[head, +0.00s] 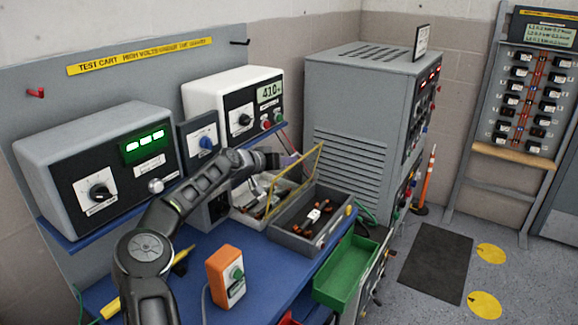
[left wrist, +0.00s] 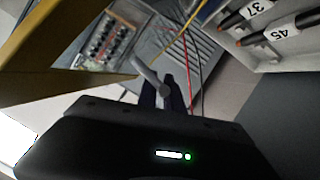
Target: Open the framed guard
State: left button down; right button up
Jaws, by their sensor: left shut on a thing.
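The framed guard (head: 297,178), with a thin yellow frame, stands tilted up at the left side of an open grey terminal box (head: 290,238). Its yellow frame fills the upper left of the left wrist view (left wrist: 60,52). My left gripper (head: 272,160) is beside the frame's upper left part. In the left wrist view its fingers (left wrist: 165,95) are shut on a short grey handle (left wrist: 149,74) that appears to belong to the guard. The contact is partly hidden in the head view. My right gripper is not in view.
A green tray (head: 345,270) is at the bench's right edge. A large grey cabinet (head: 350,135) stands behind. Meters (head: 95,170) line the back left.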

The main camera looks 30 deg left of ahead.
pick_arm(q)
jog(key=c, duration=1.5)
grip_release()
jog(key=b+v, duration=0.3)
jog(key=v, duration=0.4)
jog(key=shift+s, duration=0.35)
jog(key=shift+r, duration=0.1)
